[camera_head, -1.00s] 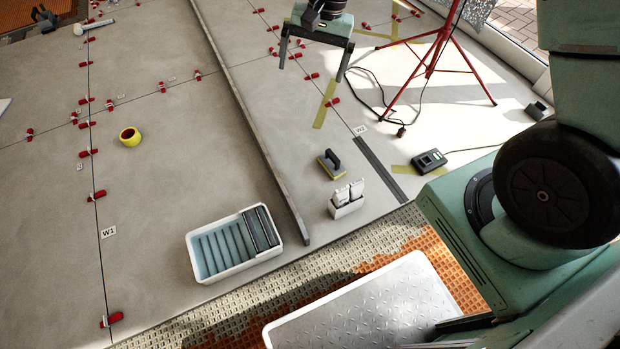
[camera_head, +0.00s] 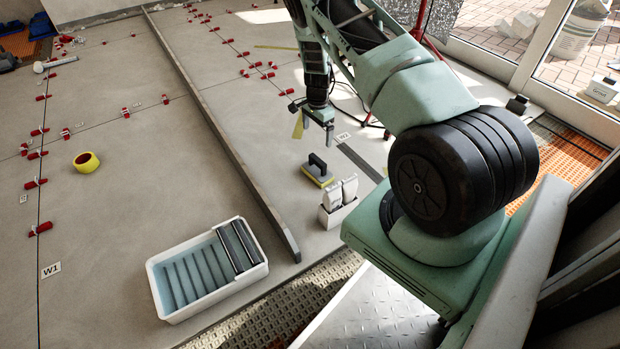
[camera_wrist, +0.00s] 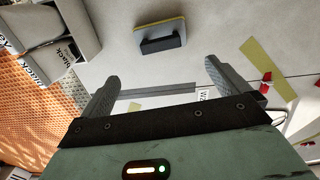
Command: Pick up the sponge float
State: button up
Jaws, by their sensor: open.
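The sponge float (camera_head: 318,171) lies flat on the tiled floor, with a dark handle on top and a yellow sponge edge below. In the wrist view the sponge float (camera_wrist: 160,38) shows whole, beyond my fingertips and roughly centred between them. My gripper (camera_head: 317,127) hangs above the floor a little behind the float in the head view, pointing down and apart from it. In the wrist view my gripper (camera_wrist: 160,78) has its two fingers wide apart with nothing between them.
A wash tub (camera_head: 165,308) with blue water is at front left. A long straightedge (camera_head: 222,143) crosses the floor left of the float.

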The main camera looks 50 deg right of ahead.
aim_at(318, 159)
notch_tip(318, 159, down, 11)
jog(key=b, duration=0.5)
jog(key=shift+f+b, duration=0.1)
jog(key=shift+b, duration=0.25)
jog(key=f+b, duration=0.4)
jog(key=f, duration=0.1)
jog(key=shift+d+f, duration=0.15)
jog(key=shift+d, duration=0.15)
jog(key=c, duration=1.1)
